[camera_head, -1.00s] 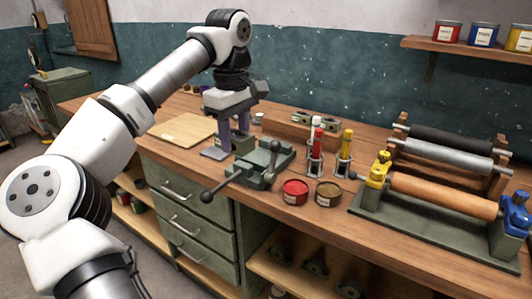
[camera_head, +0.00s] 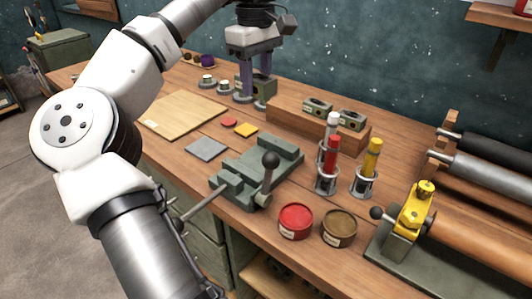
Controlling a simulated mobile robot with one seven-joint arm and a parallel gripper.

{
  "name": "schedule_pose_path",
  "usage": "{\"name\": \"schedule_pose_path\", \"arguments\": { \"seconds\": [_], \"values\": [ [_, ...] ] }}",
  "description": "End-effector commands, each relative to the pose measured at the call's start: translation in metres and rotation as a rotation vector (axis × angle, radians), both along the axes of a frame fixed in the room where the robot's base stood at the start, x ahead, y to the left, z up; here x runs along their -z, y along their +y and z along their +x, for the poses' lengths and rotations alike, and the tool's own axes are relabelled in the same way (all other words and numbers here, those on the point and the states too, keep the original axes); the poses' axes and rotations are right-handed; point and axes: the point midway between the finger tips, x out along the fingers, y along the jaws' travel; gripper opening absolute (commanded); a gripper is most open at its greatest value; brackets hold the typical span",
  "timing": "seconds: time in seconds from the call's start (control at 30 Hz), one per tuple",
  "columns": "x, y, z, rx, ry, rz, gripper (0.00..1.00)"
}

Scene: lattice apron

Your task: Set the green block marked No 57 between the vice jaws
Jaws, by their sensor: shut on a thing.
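My gripper (camera_head: 255,92) is at the upper middle, fingers pointing down, beyond the vice. Its purple fingers are shut on a dark grey-green block (camera_head: 265,105) at their tips. The block is small and partly hidden; I cannot read any number on it. The grey-green vice (camera_head: 240,187) stands nearer on the bench, with a dark ball-ended handle (camera_head: 270,160) at its right and a bar sticking out to the left. I see nothing between its jaws. I cannot tell how high the block is above the bench.
A wooden riser (camera_head: 290,122) with small marked blocks (camera_head: 318,107) is right of my gripper. Upright tubes (camera_head: 328,160), a red tin (camera_head: 295,221) and a brown tin (camera_head: 339,228) stand right of the vice. A grey plate (camera_head: 206,149) and a wooden board (camera_head: 183,114) lie left.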

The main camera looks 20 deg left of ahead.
Motion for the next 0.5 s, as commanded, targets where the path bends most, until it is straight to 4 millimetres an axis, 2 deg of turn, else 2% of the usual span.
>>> {"name": "schedule_pose_path", "arguments": {
  "seconds": [0.17,0.5],
  "values": [
    [0.015,0.001,-0.001,0.000,0.000,0.000,0.00],
    [0.095,0.000,-0.001,0.001,0.002,-0.002,0.00]
  ]
}}
